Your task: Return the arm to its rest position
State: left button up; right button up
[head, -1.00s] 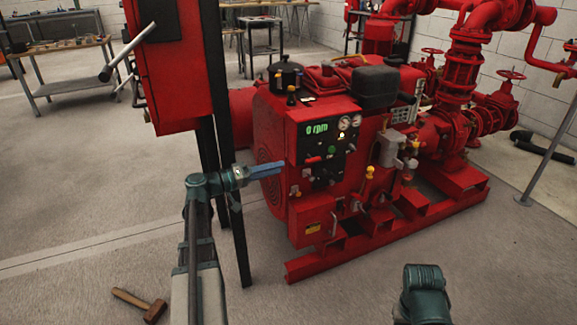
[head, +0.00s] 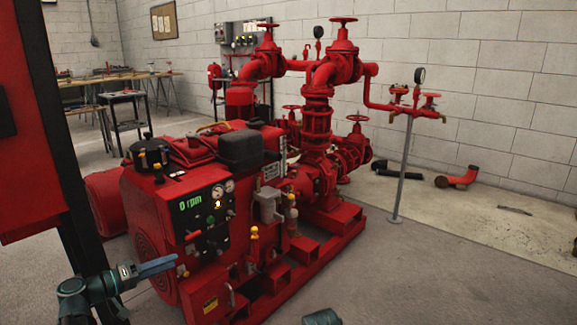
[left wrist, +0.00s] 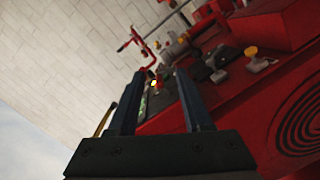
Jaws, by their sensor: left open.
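My left gripper (head: 158,267) is in the lower left of the head view, in front of the red pumpset's engine (head: 160,215) and its control panel (head: 206,215), which reads 0 rpm. In the left wrist view its two fingers (left wrist: 158,100) are apart with nothing held between them. The panel shows partly beyond the fingers there. A bit of my right arm (head: 322,317) shows at the bottom edge of the head view; its gripper cannot be made out.
A red cabinet on dark posts (head: 68,200) stands close at the left. Red pipes and valves (head: 318,95) rise behind the engine. A grey pipe stand (head: 403,170) is to the right. Open floor (head: 450,270) lies at the lower right. Workbenches (head: 120,80) stand at the back left.

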pick_arm(q)
jog(key=s+d+f+m+g+y+p, duration=0.1)
jog(key=s+d+f+g, duration=0.15)
jog(key=d, duration=0.55)
jog(key=s+d+f+m+g+y+p, duration=0.15)
jog(key=d+f+g, duration=0.25)
jog(key=d, duration=0.4)
jog(key=s+d+f+m+g+p, duration=0.1)
jog(key=s+d+f+g, duration=0.15)
jog(key=d, duration=0.55)
jog(key=s+d+f+m+g+y+p, duration=0.35)
jog(key=s+d+y, duration=0.45)
jog(key=s, duration=0.4)
notch_tip(320, 180, up, 39)
jog(key=y+p, duration=0.2)
jog(key=p, duration=3.6)
jog(key=shift+s+a+f, duration=0.15)
jog(key=shift+a+f, duration=0.05)
jog(key=shift+a, duration=0.15)
jog(key=shift+a, duration=0.1)
